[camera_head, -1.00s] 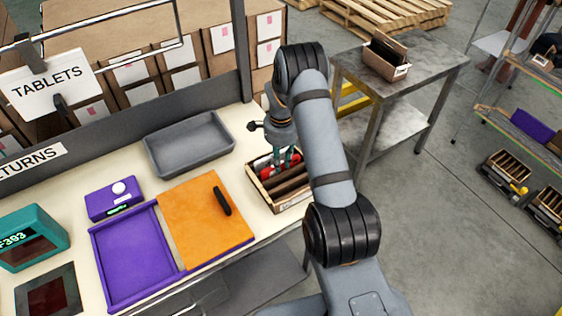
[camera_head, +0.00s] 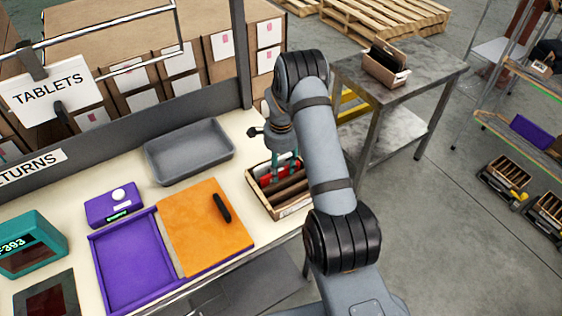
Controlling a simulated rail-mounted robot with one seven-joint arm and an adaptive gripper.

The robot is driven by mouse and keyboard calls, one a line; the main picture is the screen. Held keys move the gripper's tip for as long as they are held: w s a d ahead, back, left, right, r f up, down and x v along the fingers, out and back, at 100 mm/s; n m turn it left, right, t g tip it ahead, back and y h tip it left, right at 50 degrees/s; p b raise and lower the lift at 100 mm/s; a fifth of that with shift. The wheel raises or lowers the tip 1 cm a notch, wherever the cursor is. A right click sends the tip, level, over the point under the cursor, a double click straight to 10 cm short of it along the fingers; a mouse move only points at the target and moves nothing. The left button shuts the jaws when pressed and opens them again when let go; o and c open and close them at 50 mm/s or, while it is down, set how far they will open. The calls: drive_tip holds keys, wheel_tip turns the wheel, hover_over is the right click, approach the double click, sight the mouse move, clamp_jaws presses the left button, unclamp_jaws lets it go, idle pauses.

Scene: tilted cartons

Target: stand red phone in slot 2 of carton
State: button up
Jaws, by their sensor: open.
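The carton (camera_head: 292,211) is a small open box with dark dividers on the right end of the bench. The red phone (camera_head: 266,175) is inside it, towards the far left end, partly hidden by my gripper and a divider. It seems to stand on edge, but its exact tilt and slot number cannot be told. My gripper (camera_head: 284,168), with teal fingers, is over the far part of the carton, fingers pointing down beside the phone. It is open; whether a finger touches the phone is unclear. My arm hides the carton's right side.
A grey tray (camera_head: 189,151) stands left of the carton. An orange board with a black handle (camera_head: 221,208), a purple tray (camera_head: 134,262) and a purple device (camera_head: 113,204) lie on the bench. A metal side table (camera_head: 425,75) holds another carton (camera_head: 385,68).

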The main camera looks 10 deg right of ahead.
wheel_tip(320, 180, up, 12)
idle(0.4)
wheel_tip(320, 180, up, 7)
drive_tip(key=p, duration=0.5)
drive_tip(key=shift+f, duration=0.2)
drive_tip(key=shift+f+b, duration=2.5)
drive_tip(key=shift+f, duration=4.3)
